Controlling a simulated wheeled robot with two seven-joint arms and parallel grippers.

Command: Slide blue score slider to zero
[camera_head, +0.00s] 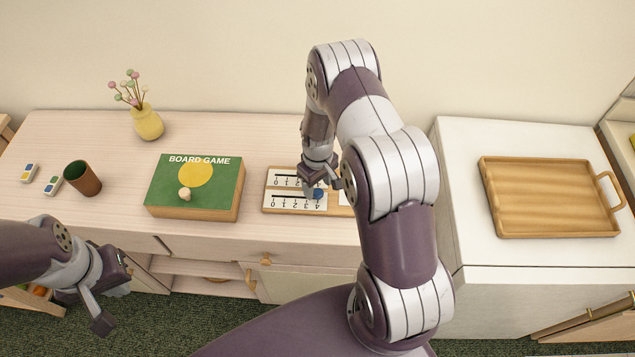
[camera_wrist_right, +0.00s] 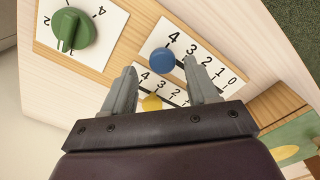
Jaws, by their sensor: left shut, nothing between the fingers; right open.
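The score board (camera_head: 267,198) lies on the wooden cabinet and carries two numbered scales. The blue slider (camera_wrist_right: 162,59) is a round knob at the 4 end of its scale; it also shows in the head view (camera_head: 318,193). My right gripper (camera_wrist_right: 159,67) is open above the board, its fingertips on either side of the blue slider in the wrist view; I cannot tell whether they touch it. A yellow slider (camera_wrist_right: 151,103) on the other scale shows between the fingers, partly hidden. My left gripper (camera_head: 108,303) is shut and empty in front of the cabinet.
A green dial (camera_wrist_right: 72,30) sits on the same board. A board game box (camera_head: 165,190) with a pale piece on it stands left of the board. A brown cup (camera_head: 84,180) and yellow vase (camera_head: 147,122) are further left. A wooden tray (camera_head: 545,200) is at right.

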